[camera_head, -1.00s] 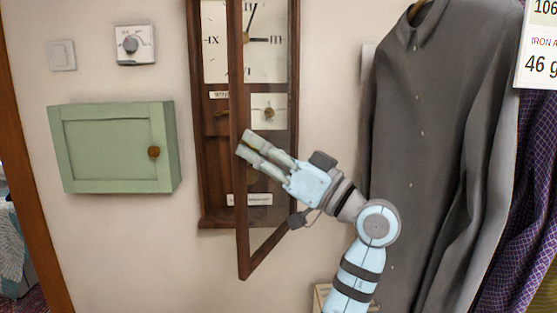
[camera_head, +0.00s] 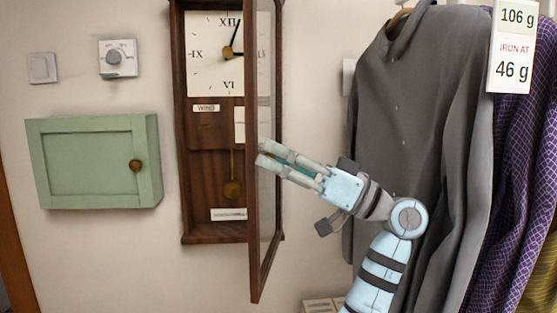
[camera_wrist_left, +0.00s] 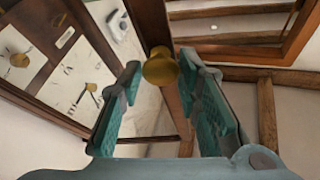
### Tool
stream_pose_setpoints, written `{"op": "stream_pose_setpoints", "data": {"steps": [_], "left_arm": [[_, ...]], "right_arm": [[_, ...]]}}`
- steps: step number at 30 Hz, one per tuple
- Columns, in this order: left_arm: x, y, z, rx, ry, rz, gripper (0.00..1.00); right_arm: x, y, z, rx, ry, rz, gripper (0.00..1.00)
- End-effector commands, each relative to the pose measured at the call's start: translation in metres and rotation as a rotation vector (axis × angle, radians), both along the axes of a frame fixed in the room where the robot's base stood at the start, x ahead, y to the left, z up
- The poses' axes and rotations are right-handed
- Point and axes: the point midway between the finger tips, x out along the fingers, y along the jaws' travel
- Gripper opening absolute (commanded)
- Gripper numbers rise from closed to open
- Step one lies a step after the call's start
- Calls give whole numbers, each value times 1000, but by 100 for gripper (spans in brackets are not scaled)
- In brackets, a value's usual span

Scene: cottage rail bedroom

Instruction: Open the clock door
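The wall clock (camera_head: 191,150) has a dark wooden case with a white dial. Its glazed door (camera_head: 252,220) stands swung out from the case, seen nearly edge-on in the head view. My left gripper (camera_head: 264,154) is at the right side of the door's free upright, its fingers pointing left. In the left wrist view, a brass knob (camera_wrist_left: 160,67) on the door sits between the two teal-padded fingers. They are apart, with gaps visible on both sides of the knob. The dial also shows in the left wrist view (camera_wrist_left: 75,85). My right gripper is not in view.
A green wall cabinet (camera_head: 85,165) hangs left of the clock, below a switch (camera_head: 43,68) and a dial control (camera_head: 117,58). A grey shirt (camera_head: 420,130) and purple checked clothing (camera_head: 515,160) hang close to the right of my arm. A box (camera_head: 322,306) shows at the bottom.

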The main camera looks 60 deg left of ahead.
Motion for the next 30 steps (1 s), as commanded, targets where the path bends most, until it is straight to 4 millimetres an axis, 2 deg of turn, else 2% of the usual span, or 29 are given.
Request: {"op": "stream_pose_setpoints", "data": {"steps": [1, 3, 13, 17, 21, 24, 27, 30], "left_arm": [[0, 0, 0, -1, -1, 0, 42], [0, 0, 0, -1, -1, 0, 48], [-1, 0, 4, -3, -5, 1, 48], [-1, 0, 28, -4, -8, 1, 48], [1, 0, 65, -3, -6, 1, 48], [1, 0, 86, -3, -5, 1, 48], [2, 0, 97, -3, -3, 1, 48], [2, 0, 99, -3, -1, 1, 48]], "right_arm": [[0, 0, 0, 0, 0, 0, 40], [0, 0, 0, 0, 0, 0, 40], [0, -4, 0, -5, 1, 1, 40], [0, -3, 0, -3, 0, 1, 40], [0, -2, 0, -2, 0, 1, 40], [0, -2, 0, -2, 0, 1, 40], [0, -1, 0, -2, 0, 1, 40], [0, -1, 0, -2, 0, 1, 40]]}}
